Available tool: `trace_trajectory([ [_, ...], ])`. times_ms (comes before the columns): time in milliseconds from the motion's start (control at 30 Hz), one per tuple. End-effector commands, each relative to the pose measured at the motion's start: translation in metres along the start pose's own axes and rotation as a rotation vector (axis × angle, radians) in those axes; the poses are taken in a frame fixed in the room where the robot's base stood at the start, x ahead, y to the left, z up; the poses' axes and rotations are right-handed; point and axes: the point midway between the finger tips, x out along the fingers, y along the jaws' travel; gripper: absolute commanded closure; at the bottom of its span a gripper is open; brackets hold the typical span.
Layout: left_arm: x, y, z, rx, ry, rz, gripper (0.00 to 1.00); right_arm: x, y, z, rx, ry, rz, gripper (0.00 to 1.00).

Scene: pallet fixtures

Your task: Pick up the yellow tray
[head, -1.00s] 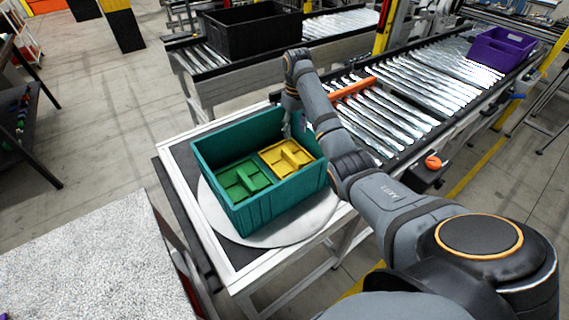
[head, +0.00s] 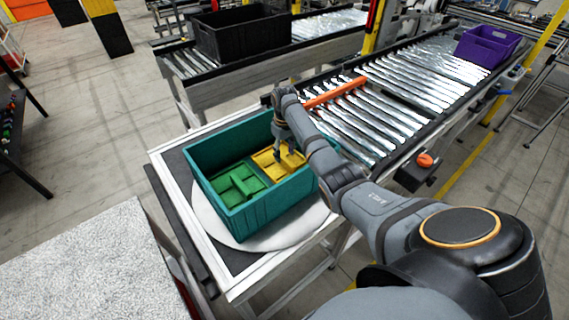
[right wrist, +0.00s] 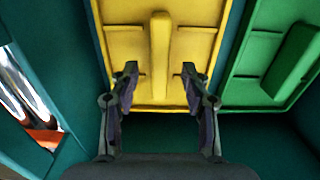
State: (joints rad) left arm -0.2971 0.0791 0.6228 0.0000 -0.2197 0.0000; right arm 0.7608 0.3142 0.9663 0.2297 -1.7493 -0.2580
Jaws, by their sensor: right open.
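The yellow tray (head: 270,171) lies in the teal crate (head: 262,208), right beside a green tray (head: 238,186). My right gripper (head: 285,152) is down at the crate over the yellow tray and hides part of it. In the right wrist view the yellow tray (right wrist: 198,45) has a raised middle rib (right wrist: 160,58). The open right gripper (right wrist: 160,75) has one finger on each side of the rib's line, with nothing held. I cannot tell whether the fingertips touch the tray. The green tray (right wrist: 262,50) shows at the right there. My left gripper is not in view.
The teal crate's walls (right wrist: 58,60) stand close around the gripper. The crate rests on a round plate (head: 213,222) on a table. A roller conveyor (head: 385,110) with an orange bar (head: 335,92) lies behind, with a purple bin (head: 487,47) on it. A black bin (head: 245,32) stands farther back.

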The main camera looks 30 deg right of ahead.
Motion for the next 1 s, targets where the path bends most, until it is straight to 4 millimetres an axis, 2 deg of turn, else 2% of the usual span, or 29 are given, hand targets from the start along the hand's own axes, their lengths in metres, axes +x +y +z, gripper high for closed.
trace_trajectory([
  [33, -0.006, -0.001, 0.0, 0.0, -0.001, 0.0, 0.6, 0.005, -0.001, 0.001, 0.0, -0.003, -0.001, 0.53],
  [200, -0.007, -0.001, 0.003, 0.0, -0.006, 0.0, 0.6, 0.023, -0.001, 0.0, 0.0, 0.0, 0.001, 0.53],
  [400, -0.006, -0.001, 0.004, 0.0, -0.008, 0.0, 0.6, 0.024, 0.0, 0.0, 0.0, 0.002, 0.001, 0.54],
  [733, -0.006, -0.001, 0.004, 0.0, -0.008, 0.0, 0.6, 0.024, 0.0, 0.0, 0.0, 0.002, 0.001, 0.99],
  [1000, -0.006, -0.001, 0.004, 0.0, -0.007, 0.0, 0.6, 0.023, 0.0, 0.0, 0.0, 0.002, 0.001, 1.0],
])
